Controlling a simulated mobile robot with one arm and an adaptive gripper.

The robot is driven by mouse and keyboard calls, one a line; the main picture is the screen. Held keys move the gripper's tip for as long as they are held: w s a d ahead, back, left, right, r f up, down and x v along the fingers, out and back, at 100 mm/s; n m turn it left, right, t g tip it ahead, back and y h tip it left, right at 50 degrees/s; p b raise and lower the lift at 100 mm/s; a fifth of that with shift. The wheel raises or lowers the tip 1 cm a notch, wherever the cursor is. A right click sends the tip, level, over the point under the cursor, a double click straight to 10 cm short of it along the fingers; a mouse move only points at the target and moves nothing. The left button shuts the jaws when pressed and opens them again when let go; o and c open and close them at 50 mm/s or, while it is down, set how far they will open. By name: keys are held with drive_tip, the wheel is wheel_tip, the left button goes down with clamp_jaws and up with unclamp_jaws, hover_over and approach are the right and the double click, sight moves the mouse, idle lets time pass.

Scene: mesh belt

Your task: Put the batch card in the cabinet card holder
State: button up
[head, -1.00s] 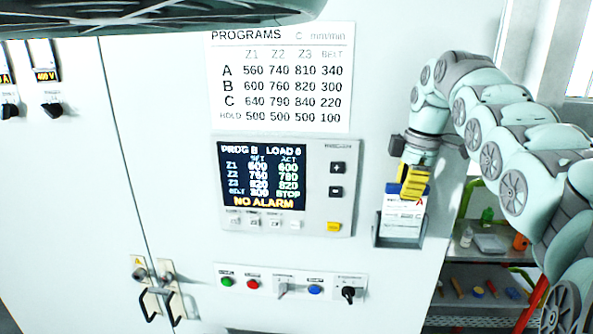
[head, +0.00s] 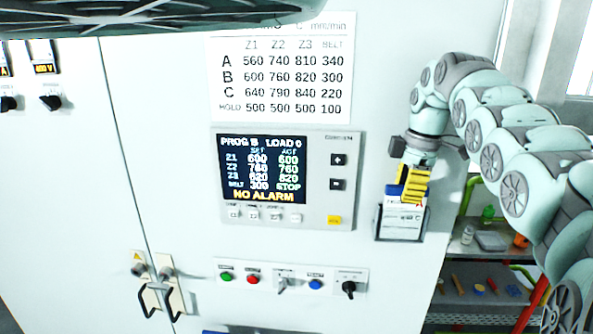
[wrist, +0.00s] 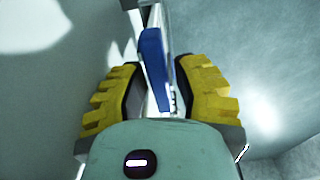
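The batch card (head: 403,217), white with printed text and a blue grip piece at its top, stands upright in the cabinet card holder (head: 400,239). The holder is a grey pocket on the cabinet front, right of the display panel. My gripper (head: 413,184), with yellow fingers, is just above the holder, around the top of the card. In the wrist view, the blue grip piece (wrist: 155,70) stands between the two fingers, with narrow gaps showing on both sides. The fingers look open. The card's lower part is hidden in the pocket.
The display panel (head: 285,180) is left of the holder, with a programs sheet (head: 282,75) above it. A row of buttons and switches (head: 290,278) is below the panel. A shelf (head: 475,268) with small items is to the right, beyond the cabinet edge.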

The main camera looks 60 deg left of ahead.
drive_tip(key=shift+o, duration=0.7)
wheel_tip(320, 180, up, 6)
drive_tip(key=shift+w+f, duration=0.1)
drive_tip(key=shift+d+r, duration=0.2)
drive_tip(key=shift+r, duration=0.6)
drive_tip(key=shift+d, duration=0.1)
